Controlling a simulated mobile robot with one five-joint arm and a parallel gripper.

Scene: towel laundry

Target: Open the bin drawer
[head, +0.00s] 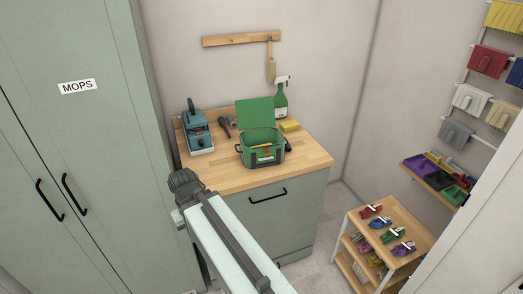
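A sage-green cabinet (303,208) with a wooden top stands in the middle of the head view. Its large front, which looks like the bin drawer (290,225), is closed and flush. A black bar handle (268,195) sits near the front's top edge. A dark piece low on the front shows only partly beside my arm; I cannot tell what it is. My arm crosses in front of the cabinet's left part and hides much of the front there. My gripper's fingertips do not show, so its distance from the handle cannot be told.
On the wooden top (225,178) stand a green open-lidded box (262,150), a teal machine (198,132), a spray bottle (281,100) and a yellow sponge (290,125). A tall MOPS cupboard (90,150) stands left. A wooden cart (410,225) stands right. Some floor (325,225) between is clear.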

